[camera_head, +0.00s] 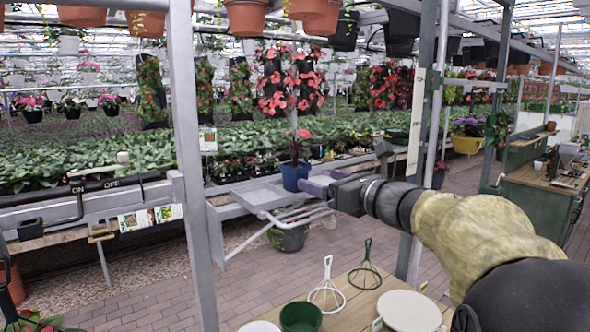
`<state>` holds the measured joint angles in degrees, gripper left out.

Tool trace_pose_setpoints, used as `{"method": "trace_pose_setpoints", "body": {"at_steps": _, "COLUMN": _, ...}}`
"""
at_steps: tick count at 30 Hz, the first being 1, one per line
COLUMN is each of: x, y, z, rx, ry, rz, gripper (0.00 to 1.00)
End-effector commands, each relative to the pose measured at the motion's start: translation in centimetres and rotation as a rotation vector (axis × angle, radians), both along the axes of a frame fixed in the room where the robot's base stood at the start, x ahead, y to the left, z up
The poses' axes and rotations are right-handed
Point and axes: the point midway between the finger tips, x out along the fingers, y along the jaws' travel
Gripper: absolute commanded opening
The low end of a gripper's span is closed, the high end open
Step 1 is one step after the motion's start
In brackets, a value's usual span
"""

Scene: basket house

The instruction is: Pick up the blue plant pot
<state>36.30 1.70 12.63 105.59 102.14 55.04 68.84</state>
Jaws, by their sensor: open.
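The blue plant pot (292,178) stands upright near the middle of the camera_head view, holding a plant with dark leaves and red flowers. It appears to be at the back right of a grey metal tray (262,196). My arm reaches in from the lower right. My gripper (308,187) is open, with its purple-grey fingers at the right side of the pot. A finger overlaps the pot's lower right edge in the picture; I cannot tell whether they touch.
A grey upright post (188,150) stands left of the tray, and another (415,150) stands behind my arm. Below is a wooden table (358,312) with a green pot (301,317), a white wire stand (326,294) and a green one (365,268). Terracotta pots (246,16) hang above.

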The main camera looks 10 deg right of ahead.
Motion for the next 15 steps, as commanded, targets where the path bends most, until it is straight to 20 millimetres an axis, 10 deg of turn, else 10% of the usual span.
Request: {"method": "trace_pose_setpoints", "body": {"at_steps": 15, "x": 4.2, "y": 2.4, "z": 0.0, "rx": -0.001, "ry": 0.0, "rz": 0.0, "gripper": 0.78}}
